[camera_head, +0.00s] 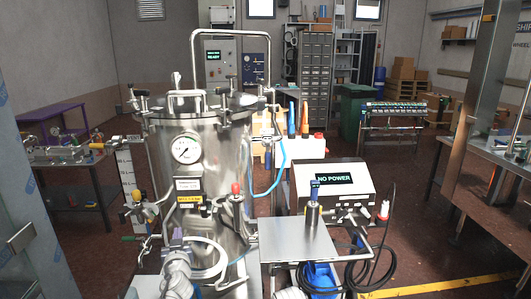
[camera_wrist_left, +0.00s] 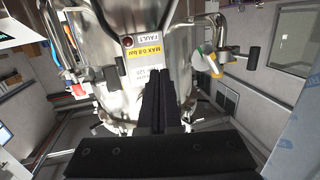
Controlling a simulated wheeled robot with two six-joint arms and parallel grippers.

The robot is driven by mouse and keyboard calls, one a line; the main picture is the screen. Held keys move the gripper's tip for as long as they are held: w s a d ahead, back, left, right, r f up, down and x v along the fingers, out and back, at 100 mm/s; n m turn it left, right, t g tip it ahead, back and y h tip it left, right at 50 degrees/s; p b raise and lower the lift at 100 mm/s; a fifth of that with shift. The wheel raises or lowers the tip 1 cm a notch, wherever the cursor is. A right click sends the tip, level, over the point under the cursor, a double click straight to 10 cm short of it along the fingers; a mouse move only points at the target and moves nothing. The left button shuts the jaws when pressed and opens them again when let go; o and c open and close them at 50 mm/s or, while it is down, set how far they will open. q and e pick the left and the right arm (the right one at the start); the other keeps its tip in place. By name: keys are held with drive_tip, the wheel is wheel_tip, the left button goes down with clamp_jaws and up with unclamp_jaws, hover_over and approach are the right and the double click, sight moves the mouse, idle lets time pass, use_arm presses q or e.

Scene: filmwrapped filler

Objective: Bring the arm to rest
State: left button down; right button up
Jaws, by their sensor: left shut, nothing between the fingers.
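My left gripper (camera_wrist_left: 160,82) is shut and empty in the left wrist view, its black fingers together in front of the steel tank (camera_wrist_left: 98,45). In the head view my left gripper (camera_head: 177,237) seems to show small and low in front of the tank (camera_head: 221,150), tip upward; its fingers are hard to make out there. The yellow label (camera_head: 190,198) on the tank lies just beyond the fingertips in the left wrist view (camera_wrist_left: 140,52), where it appears upside down. I cannot tell whether the fingertips touch the tank. My right gripper is out of view.
A gauge (camera_head: 186,149) and a valve with coloured handles (camera_head: 137,200) stick out from the tank. A pale hose (camera_head: 210,265) curls low in front. A steel platform (camera_head: 297,241) and a "NO POWER" box (camera_head: 333,181) stand to the right. Open floor (camera_head: 415,235) lies further right.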

use_arm(q)
drive_tip(key=s+d+f+m+g, duration=0.1)
drive_tip(key=s+d+f+g, duration=0.35)
drive_tip(key=f, duration=0.25)
drive_tip(key=s+d+f+g, duration=0.4)
drive_tip(key=d+f, duration=0.1)
drive_tip(key=f, duration=0.2)
drive_tip(key=s+d+f+m+g+h, duration=0.2)
drive_tip(key=s+d+f+m+g, duration=0.1)
drive_tip(key=s+d, duration=0.3)
drive_tip(key=s+d+f+m+g+h, duration=0.2)
drive_tip(key=s+d+g, duration=0.3)
drive_tip(key=s, duration=0.5)
drive_tip(key=shift+d+f+m, duration=0.5)
drive_tip(key=shift+d+f, duration=0.05)
drive_tip(key=shift+d, duration=0.5)
